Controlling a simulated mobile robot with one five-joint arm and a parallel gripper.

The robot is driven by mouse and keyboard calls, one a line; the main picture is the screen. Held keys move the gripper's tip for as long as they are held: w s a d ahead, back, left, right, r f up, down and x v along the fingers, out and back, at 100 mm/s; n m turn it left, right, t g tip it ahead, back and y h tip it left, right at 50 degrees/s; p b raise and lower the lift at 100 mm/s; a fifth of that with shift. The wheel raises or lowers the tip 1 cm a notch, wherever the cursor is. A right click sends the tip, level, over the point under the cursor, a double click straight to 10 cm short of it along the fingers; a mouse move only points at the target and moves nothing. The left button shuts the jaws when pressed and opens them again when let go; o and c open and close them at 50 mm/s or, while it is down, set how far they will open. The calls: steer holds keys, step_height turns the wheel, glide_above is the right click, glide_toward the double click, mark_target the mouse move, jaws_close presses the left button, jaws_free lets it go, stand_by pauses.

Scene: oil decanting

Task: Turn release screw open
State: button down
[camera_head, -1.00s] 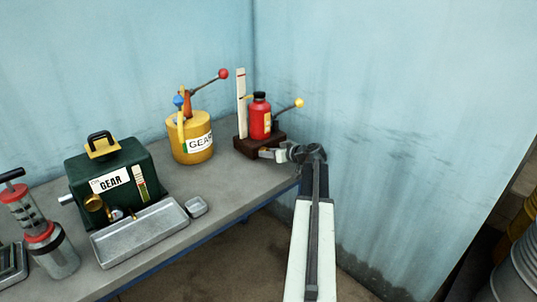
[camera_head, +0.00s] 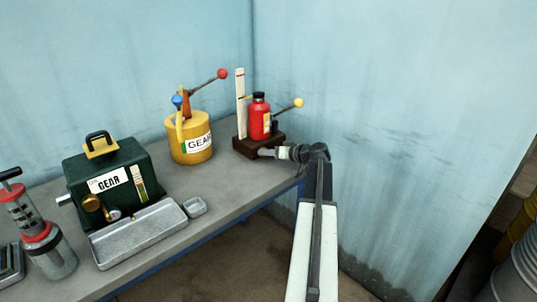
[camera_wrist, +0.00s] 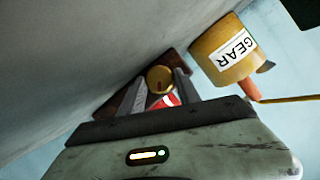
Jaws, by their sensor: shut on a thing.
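The red bottle jack (camera_head: 259,121) with a black top stands upright on a dark brown base (camera_head: 243,147) at the bench's far right corner. A lever with a yellow ball end rises to its right. My gripper (camera_head: 268,153) is at the front right of the base. In the wrist view, my gripper (camera_wrist: 157,86) has one finger on each side of a round brass knob (camera_wrist: 159,74) with a red mark, which I take as the release screw. It is shut on this knob. The knob is hidden in the head view.
A yellow GEAR oil can (camera_head: 190,150) stands left of the jack and shows in the wrist view (camera_wrist: 222,58). A green GEAR box (camera_head: 110,170), a metal tray (camera_head: 140,235) and a small dish (camera_head: 195,207) are further left. A blue wall closes the right side.

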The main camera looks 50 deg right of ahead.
steer(key=c, duration=0.9)
jaws_free()
steer(key=shift+o, duration=0.2)
steer(key=p+v, duration=0.2)
steer(key=v, duration=0.6)
steer(key=shift+p, duration=0.4)
steer(key=shift+w+a+r+n+h+p, duration=0.2)
steer(key=shift+a+r+n+h+p, duration=0.1)
steer(key=shift+a+n+p, duration=0.25)
steer(key=shift+w+a+n+h, duration=0.1)
steer(key=shift+a+n+h, duration=0.25)
steer(key=shift+n, duration=0.3)
steer(key=shift+d+n+h, duration=0.15)
steer(key=shift+n+h, duration=0.15)
steer(key=shift+h, duration=0.15)
steer(key=shift+w+d+f, duration=0.15)
steer(key=shift+w+f, duration=0.05)
steer(key=shift+w, duration=0.05)
steer(key=b+x, duration=0.1)
steer(key=x, duration=0.2)
steer(key=b+x, duration=0.1)
steer(key=x, duration=0.2)
steer(key=shift+w+f+b, duration=0.25)
steer(key=shift+f+b, duration=0.05)
steer(key=shift+b, duration=0.05)
steer(key=shift+w, duration=0.4)
